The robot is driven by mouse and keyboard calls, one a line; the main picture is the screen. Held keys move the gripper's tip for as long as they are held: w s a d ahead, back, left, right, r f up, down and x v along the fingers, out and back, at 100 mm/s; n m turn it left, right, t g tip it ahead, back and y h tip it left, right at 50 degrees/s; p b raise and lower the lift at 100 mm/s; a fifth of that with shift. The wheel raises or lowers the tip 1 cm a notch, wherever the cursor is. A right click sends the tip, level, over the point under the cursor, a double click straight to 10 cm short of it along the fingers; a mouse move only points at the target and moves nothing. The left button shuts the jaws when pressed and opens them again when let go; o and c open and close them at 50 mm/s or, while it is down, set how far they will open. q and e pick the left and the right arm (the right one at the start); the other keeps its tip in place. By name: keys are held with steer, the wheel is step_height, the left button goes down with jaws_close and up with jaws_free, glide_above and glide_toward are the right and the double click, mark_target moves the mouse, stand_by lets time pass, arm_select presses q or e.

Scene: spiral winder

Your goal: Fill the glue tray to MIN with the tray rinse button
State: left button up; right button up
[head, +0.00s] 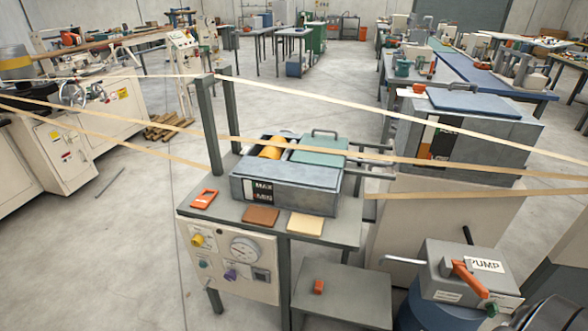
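The glue tray (322,199) is a blue-grey metal box on a grey stand. A yellow roller (271,148) shows in its open left part, and a teal lid (319,150) with a handle covers the right part. A dark plate marked MAX and MIN (262,191) is on its front; the liquid level cannot be made out. A pale control panel (215,282) below carries a yellow knob (197,240), a round gauge (245,250), small green controls (203,263), a purple knob (231,275) and a dark switch box (261,275). Their labels are too small to read. Neither gripper is in view.
Pale paper strips (310,151) cross above the tray. An orange-framed item (204,199), a brown pad (262,217) and a beige pad (306,224) lie on the stand. A pump (465,275) on a blue drum stands right.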

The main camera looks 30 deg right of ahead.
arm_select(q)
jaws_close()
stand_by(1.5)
